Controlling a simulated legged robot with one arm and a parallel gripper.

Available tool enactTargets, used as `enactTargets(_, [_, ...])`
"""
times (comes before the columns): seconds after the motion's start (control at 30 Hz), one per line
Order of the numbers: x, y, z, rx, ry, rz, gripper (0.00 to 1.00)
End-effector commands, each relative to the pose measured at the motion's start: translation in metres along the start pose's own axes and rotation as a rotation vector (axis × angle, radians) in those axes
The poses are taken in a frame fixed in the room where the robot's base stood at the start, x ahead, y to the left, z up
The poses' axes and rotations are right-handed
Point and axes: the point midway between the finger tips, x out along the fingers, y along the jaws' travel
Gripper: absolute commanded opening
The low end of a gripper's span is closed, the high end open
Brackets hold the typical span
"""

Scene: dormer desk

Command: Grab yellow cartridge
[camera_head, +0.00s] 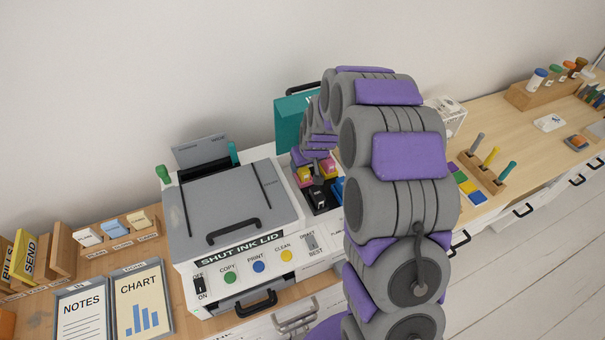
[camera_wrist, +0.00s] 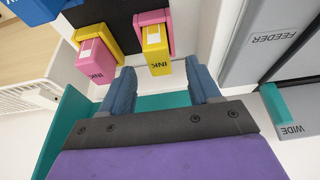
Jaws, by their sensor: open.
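The yellow cartridge (camera_wrist: 156,52), marked INK, stands in a pink holder (camera_wrist: 152,17) in the wrist view. In the head view the yellow cartridge (camera_head: 304,176) is in the printer's ink bay, partly under my arm. My gripper (camera_wrist: 160,84) is open and empty. Its two blue-grey fingers lie to the left and right of the yellow cartridge's lower end in the wrist view; I cannot tell how deep they reach. A pink cartridge (camera_wrist: 97,60) in a yellow holder (camera_wrist: 96,32) is just left of the left finger.
The black bay floor (camera_wrist: 121,15) and a blue part (camera_wrist: 30,10) are close by.

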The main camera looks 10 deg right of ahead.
Motion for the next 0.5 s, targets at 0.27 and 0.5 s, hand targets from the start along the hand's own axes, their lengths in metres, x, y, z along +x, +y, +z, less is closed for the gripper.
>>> enactTargets(0.27, [0.034,0.002,-0.004,0.000,0.000,0.000,0.62])
enactTargets(0.5, [0.051,0.002,-0.004,-0.001,0.000,0.000,0.62])
